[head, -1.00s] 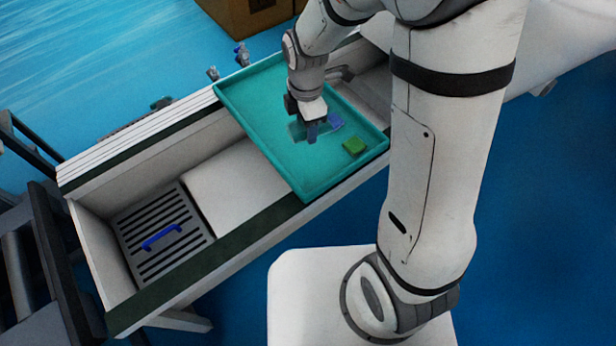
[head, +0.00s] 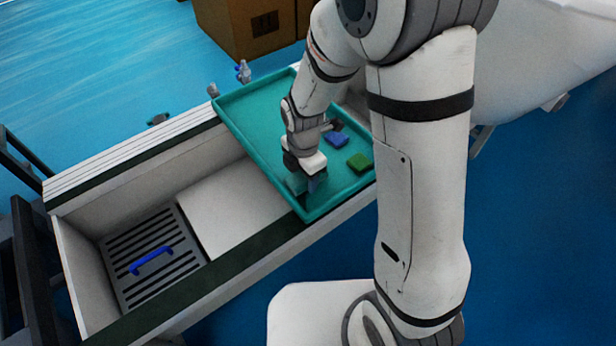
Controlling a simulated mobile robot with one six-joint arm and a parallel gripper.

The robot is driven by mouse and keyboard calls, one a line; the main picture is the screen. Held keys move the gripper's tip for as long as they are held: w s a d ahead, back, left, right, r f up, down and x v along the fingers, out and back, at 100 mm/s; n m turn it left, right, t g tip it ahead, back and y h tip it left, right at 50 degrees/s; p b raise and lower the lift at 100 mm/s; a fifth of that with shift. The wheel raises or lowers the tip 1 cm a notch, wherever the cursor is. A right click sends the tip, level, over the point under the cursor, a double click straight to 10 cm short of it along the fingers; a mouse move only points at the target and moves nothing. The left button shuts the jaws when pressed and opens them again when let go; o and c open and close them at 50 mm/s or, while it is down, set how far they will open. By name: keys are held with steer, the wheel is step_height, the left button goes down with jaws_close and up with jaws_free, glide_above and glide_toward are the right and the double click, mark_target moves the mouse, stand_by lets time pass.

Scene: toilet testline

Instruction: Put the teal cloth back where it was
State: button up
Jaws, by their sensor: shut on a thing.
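My gripper (head: 306,182) points down over the front part of the teal tray (head: 240,112), near its front corner. It is shut on a small dull teal piece, the teal cloth (head: 295,184), which shows between and beside the fingers. The cloth is partly hidden by the fingers and close in colour to the tray, so I cannot tell whether it touches the tray floor. A blue cloth (head: 337,139) and a green cloth (head: 359,162) lie on the tray to the right of my gripper.
The tray rests across a long white trough (head: 150,185). To its left are a white panel (head: 235,205) and a grey slatted grate with a blue handle (head: 152,260). Small bottles (head: 244,72) stand behind the tray. A cardboard box (head: 245,28) is at the back.

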steer(key=shift+f, duration=0.35)
steer(key=o, duration=0.5)
steer(key=shift+f, duration=0.1)
steer(key=o, duration=0.5)
step_height(320, 180, up, 13)
steer(key=p, duration=0.4)
steer(key=s+d+r+m, duration=0.4)
steer(key=s+d+m, duration=0.2)
steer(key=m, duration=0.6)
steer(key=s+d+r+m+t, duration=0.1)
steer(key=s+d+r+m, duration=0.3)
steer(key=d+m, duration=0.4)
steer(key=s+m, duration=0.1)
steer(key=m, duration=0.3)
steer(key=shift+s+r+m, duration=0.15)
steer(key=shift+s+m, duration=0.25)
